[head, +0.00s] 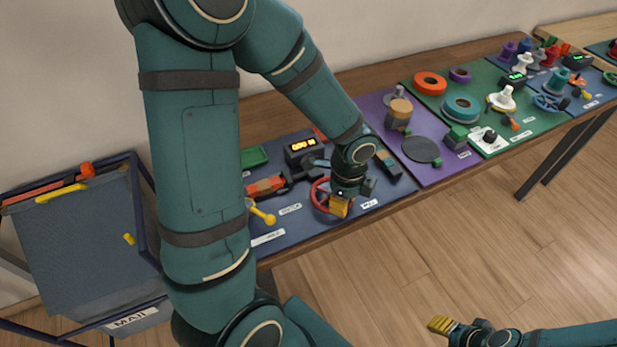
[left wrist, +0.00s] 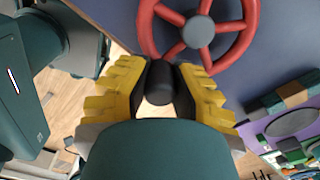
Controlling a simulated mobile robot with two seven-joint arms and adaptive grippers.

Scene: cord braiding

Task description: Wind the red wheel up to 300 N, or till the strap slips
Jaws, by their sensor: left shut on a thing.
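The red wheel (head: 317,194) lies on the dark blue mat, partly hidden behind my left gripper (head: 340,204) in the head view. In the left wrist view the red wheel (left wrist: 250,30) shows its spokes and grey hub. The yellow fingers of my left gripper (left wrist: 160,85) are shut on the wheel's black handle (left wrist: 160,78) at its rim. A dark box with a lit amber display (head: 303,146) stands behind the wheel; its digits are too small to read surely. No strap can be made out for certain. My right gripper (head: 442,325) is low at the right, over the floor, away from the table.
Left of the wheel are a red-orange part (head: 265,187) and a yellow-knobbed lever (head: 262,214). A green tray (head: 254,157) lies behind. Purple (head: 450,170) and green mats with spools extend right. A grey bin (head: 85,245) stands at the left.

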